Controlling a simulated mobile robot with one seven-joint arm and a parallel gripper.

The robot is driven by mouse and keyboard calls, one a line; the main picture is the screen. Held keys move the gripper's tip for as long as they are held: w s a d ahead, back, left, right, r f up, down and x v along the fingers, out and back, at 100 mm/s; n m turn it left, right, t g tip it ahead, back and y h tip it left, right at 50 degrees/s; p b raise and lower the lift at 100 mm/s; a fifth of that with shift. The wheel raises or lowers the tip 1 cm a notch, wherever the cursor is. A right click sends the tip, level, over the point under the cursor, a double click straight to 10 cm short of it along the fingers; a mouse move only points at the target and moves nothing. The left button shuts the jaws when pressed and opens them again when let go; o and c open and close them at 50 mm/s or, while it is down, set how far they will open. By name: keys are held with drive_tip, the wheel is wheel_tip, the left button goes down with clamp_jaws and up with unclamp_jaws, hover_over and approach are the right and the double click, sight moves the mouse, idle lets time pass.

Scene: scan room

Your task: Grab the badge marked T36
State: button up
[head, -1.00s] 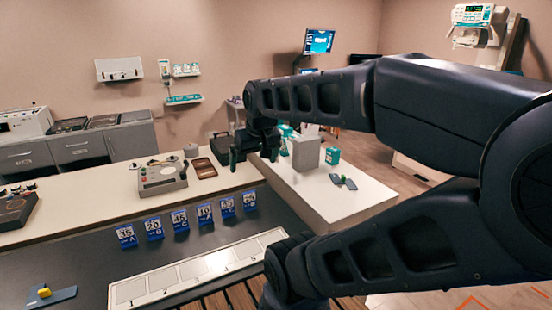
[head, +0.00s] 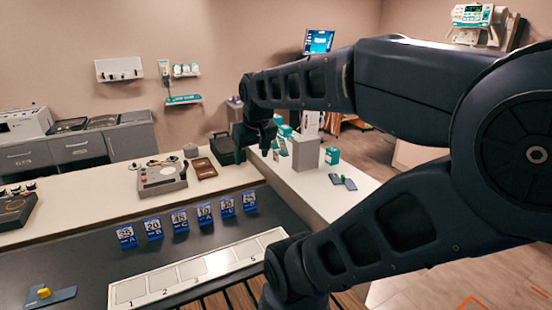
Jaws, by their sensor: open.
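Several small blue-and-white badges stand in a row on the dark counter, each with a number above a letter. They include a leftmost badge (head: 126,234), a second (head: 153,228), a third (head: 180,222), a fourth (head: 205,215), a fifth (head: 228,209) and a rightmost badge (head: 249,202). The print is too small to tell which one, if any, reads T36. My gripper (head: 252,151) is open, pointing down, above and behind the right end of the row. Nothing shows between its fingers.
A white strip with numbered squares (head: 128,291) lies in front of the badges. A grey control box (head: 160,177) and brown tray (head: 204,168) sit behind them. A blue plate with a yellow knob (head: 62,296) lies front left. A grey block (head: 306,153) stands at right.

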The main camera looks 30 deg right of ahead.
drive_tip(key=w+d+r+n+g, duration=0.1)
drive_tip(key=w+d+r+n, duration=0.15)
drive_tip(key=w, duration=0.55)
drive_tip(key=w+d+r+n, duration=0.1)
drive_tip(key=w+d+n, duration=0.15)
drive_tip(key=w, duration=0.55)
drive_tip(key=n+g, duration=0.3)
drive_tip(key=n, duration=1)
hover_over(277, 154)
drive_tip(key=w+d, duration=0.1)
drive_tip(key=w, duration=0.1)
drive_tip(key=f, duration=2.1)
drive_tip(key=shift+s+f, duration=0.2)
drive_tip(key=shift+f, duration=0.15)
drive_tip(key=shift+n, duration=0.3)
drive_tip(key=f, duration=0.5)
drive_tip(key=shift+d+f, duration=0.2)
drive_tip(key=shift+f, duration=0.2)
drive_tip(key=shift+w+a+f, duration=0.1)
drive_tip(key=shift+w+f, duration=0.05)
drive_tip(key=shift+f, duration=1.2)
drive_tip(key=shift+w+a+f, duration=0.1)
drive_tip(key=shift+w+f, duration=0.05)
drive_tip(key=shift+f, duration=1.15)
drive_tip(key=c, duration=1)
drive_tip(key=shift+c, duration=0.3)
